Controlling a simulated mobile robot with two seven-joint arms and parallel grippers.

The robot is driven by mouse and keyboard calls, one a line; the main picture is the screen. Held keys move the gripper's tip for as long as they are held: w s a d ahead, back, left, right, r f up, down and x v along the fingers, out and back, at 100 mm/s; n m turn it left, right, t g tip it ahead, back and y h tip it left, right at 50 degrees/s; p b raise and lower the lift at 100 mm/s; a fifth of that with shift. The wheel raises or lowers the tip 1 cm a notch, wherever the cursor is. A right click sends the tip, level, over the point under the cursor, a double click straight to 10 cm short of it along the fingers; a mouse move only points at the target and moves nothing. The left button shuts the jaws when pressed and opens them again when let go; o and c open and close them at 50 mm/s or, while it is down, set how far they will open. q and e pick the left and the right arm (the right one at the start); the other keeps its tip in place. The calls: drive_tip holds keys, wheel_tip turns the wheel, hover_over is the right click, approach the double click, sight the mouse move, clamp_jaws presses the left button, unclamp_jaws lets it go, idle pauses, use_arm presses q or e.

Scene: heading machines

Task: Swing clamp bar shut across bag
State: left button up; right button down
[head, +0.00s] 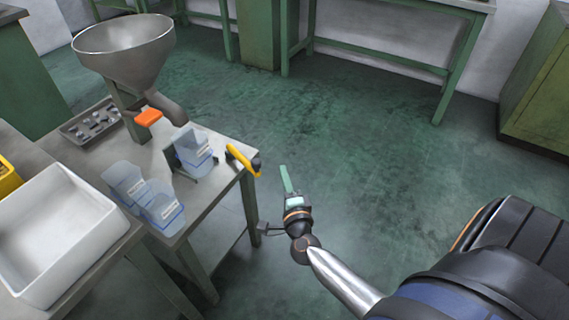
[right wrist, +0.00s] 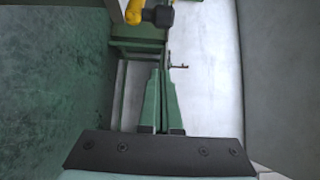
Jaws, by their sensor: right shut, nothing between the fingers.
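The clamp bar (head: 240,157) is yellow with a black end. In the head view it points out past the table's right edge, beside the bag and not across it. The pale blue clear bag (head: 190,142) stands upright under the hopper's spout. My right gripper (head: 284,169) is shut and empty, to the right of the bar's black end and apart from it, off the table. In the right wrist view, the shut green fingers (right wrist: 160,73) point toward the bar (right wrist: 134,11), whose yellow part and black end show at the top. My left gripper is not in view.
The grey hopper (head: 125,50) with an orange handle (head: 148,118) stands above the table (head: 222,178). Two more clear bags (head: 126,182) lie at the front. A parts tray (head: 90,122) is behind, a white bin (head: 55,235) at left. The floor to the right is clear.

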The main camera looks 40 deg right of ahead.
drive_tip(key=w, duration=0.1)
drive_tip(key=w+a, duration=0.1)
drive_tip(key=w, duration=0.1)
drive_tip(key=w+b, duration=0.1)
drive_tip(key=w, duration=0.1)
drive_tip(key=shift+w+a, duration=0.25)
drive_tip(key=shift+a, duration=0.1)
